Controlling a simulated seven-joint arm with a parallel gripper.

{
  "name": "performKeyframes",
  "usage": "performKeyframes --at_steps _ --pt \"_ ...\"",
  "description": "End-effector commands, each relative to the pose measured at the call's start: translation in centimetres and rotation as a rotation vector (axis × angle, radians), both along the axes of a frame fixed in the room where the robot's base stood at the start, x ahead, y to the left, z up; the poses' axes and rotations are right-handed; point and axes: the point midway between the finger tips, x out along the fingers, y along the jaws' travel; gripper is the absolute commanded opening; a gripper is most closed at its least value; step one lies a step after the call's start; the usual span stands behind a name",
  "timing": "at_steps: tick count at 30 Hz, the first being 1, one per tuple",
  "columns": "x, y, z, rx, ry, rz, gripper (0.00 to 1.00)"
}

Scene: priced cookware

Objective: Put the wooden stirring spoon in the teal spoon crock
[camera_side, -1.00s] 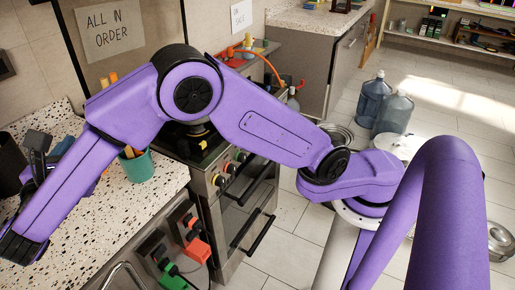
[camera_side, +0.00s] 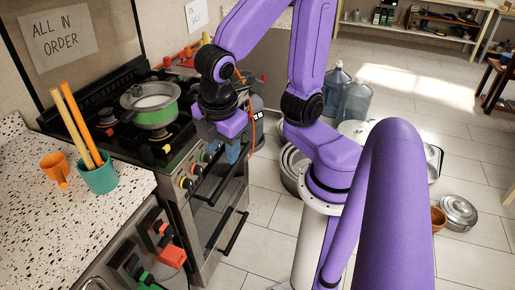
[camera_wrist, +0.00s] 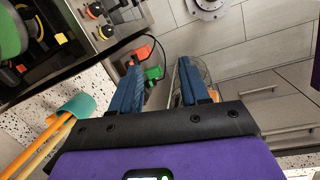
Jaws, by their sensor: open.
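The teal spoon crock (camera_side: 98,178) stands upright on the speckled counter, left of the stove. Two long orange-brown wooden sticks (camera_side: 80,125) stand in it, leaning left; I cannot tell which is the stirring spoon, as their lower ends are hidden inside. The crock also shows at the left of the wrist view (camera_wrist: 82,104), with its sticks (camera_wrist: 40,148) pointing to the lower left. My gripper (camera_wrist: 158,68) is open and empty, its blue fingers apart. In the side view my gripper (camera_side: 237,153) hangs in front of the oven, right of the crock and apart from it.
A green pot with a lid (camera_side: 151,106) sits on the stove. Oven knobs and handles (camera_side: 228,232) stick out at the front. Water jugs (camera_side: 353,102) and pans (camera_side: 459,212) stand on the floor to the right.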

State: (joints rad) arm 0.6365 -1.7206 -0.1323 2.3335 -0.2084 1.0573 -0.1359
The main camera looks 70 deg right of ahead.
Motion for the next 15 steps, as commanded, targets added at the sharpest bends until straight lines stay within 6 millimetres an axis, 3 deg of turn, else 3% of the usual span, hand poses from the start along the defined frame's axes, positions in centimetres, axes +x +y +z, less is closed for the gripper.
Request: performKeyframes --at_steps 3,6,10,15 --pt "-3.5 -1.6 -0.5 0.113 0.036 -0.110 0.45" --pt "-5.5 -2.3 -0.8 0.176 0.060 -0.180 0.45" --pt "-6.7 -2.7 -1.0 0.216 0.077 -0.227 0.45" --pt "-7.0 -2.7 -1.0 0.223 0.080 -0.236 0.45"
